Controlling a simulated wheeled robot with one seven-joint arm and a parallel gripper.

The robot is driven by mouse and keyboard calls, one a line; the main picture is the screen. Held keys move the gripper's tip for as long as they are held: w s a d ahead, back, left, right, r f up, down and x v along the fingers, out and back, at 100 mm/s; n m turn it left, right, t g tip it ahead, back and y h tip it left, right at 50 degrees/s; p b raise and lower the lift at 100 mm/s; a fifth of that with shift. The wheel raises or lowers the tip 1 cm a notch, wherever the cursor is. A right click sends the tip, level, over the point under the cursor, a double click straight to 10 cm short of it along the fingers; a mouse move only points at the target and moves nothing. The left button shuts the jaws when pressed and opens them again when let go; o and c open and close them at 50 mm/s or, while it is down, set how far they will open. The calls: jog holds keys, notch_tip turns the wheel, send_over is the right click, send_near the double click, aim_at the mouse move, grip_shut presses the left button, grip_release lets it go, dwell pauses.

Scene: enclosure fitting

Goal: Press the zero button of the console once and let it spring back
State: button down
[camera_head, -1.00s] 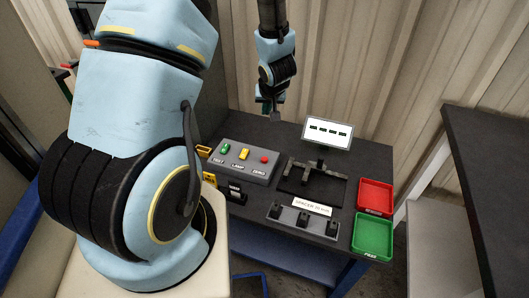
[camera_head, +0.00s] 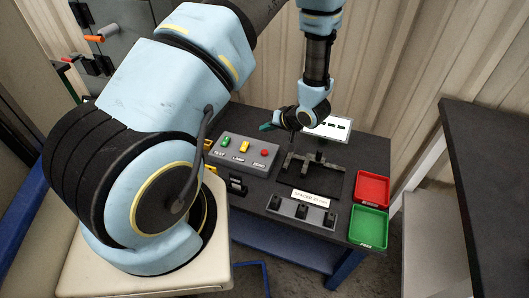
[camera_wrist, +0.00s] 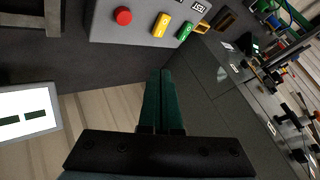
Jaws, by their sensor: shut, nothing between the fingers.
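The grey console (camera_head: 243,158) stands on the dark table with a green, a yellow and a red button. The red one, over the ZERO label, is the zero button (camera_head: 264,152); it stands up from the panel. It also shows at the top of the wrist view (camera_wrist: 123,16). My gripper (camera_head: 265,127) is behind and above the console, apart from it, with its dark green fingers pointing left. In the wrist view my gripper (camera_wrist: 165,72) has its fingers together and empty, and the tips lie just below the console's edge in the picture.
A white display (camera_head: 330,128) stands behind a dark fixture (camera_head: 316,163), right of the console. A grey block with black pieces (camera_head: 301,213) lies in front. A red tray (camera_head: 372,188) and a green tray (camera_head: 368,226) sit at the right edge. A corrugated wall is behind.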

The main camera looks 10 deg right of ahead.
jog(key=b, duration=0.6)
send_over(266, 153)
notch_tip(266, 153, down, 7)
jog(key=shift+s+r, duration=0.1)
jog(key=shift+r, duration=0.05)
jog(key=shift+f, duration=0.85)
jog(key=shift+f, duration=0.1)
dwell(0.7)
jog(key=shift+f, duration=0.3)
jog(key=shift+f+b, duration=0.35)
jog(key=shift+f, duration=0.1)
dwell(0.6)
jog(key=shift+r, duration=0.1)
jog(key=shift+r+p, duration=0.8)
jog(key=shift+p, duration=0.1)
jog(key=shift+r, duration=0.1)
notch_tip(266, 153, up, 5)
jog(key=p, duration=0.4)
jog(key=shift+p, duration=0.3)
